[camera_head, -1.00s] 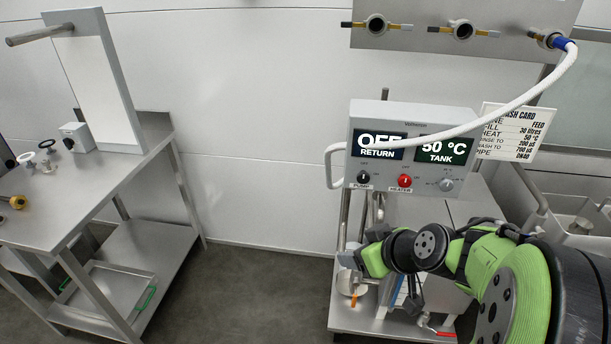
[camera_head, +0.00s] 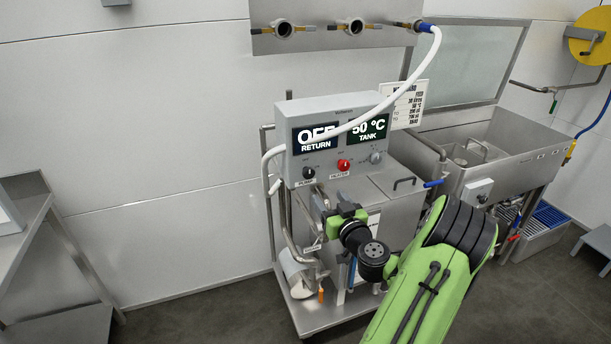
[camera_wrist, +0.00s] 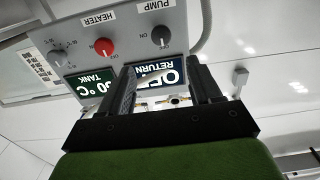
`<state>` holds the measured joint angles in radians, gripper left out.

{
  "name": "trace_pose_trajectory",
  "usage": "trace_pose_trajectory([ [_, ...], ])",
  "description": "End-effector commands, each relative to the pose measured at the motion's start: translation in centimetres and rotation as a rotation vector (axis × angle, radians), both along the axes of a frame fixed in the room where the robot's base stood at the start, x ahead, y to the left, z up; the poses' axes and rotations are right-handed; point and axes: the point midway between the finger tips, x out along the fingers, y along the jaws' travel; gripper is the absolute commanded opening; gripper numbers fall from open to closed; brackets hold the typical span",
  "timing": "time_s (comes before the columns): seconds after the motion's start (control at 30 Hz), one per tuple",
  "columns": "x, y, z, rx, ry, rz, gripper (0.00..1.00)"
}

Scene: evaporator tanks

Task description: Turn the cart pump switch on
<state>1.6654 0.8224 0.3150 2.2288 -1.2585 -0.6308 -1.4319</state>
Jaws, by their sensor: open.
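The pump switch is a black knob (camera_head: 308,172) at the lower left of the grey control box (camera_head: 285,135) on the cart. In the wrist view the pump knob (camera_wrist: 162,37) shows upside down, just beyond my fingertips, beside its PUMP label. The display above it reads OFF, RETURN. My gripper (camera_wrist: 163,72) is open and empty, its two black fingers pointing at the box face, apart from the knob. In the head view my gripper (camera_head: 321,203) is just below the pump knob, and its fingers are hard to make out there.
The red heater knob (camera_head: 343,165) is right of the pump knob, and a grey knob (camera_head: 376,157) is further right. A white hose (camera_head: 405,80) loops across the box front. The cart's tank (camera_head: 395,205) and pipes are below. A sink (camera_head: 500,150) stands at right.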

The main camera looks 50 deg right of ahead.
Motion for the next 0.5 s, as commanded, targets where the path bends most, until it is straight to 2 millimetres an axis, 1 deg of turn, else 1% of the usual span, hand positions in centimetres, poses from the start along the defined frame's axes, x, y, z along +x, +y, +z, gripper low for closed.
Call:
trace_pose_trajectory([
  [0.03,1.3,-0.5,0.6,-0.003,-0.002,0.005,0.63],
  [0.3,7.1,-4.0,0.5,-0.002,-0.002,0.004,0.63],
  [0.4,8.7,-5.0,0.4,-0.001,-0.002,0.003,0.63],
  [0.5,9.8,-5.6,0.3,-0.001,-0.001,0.004,0.63],
])
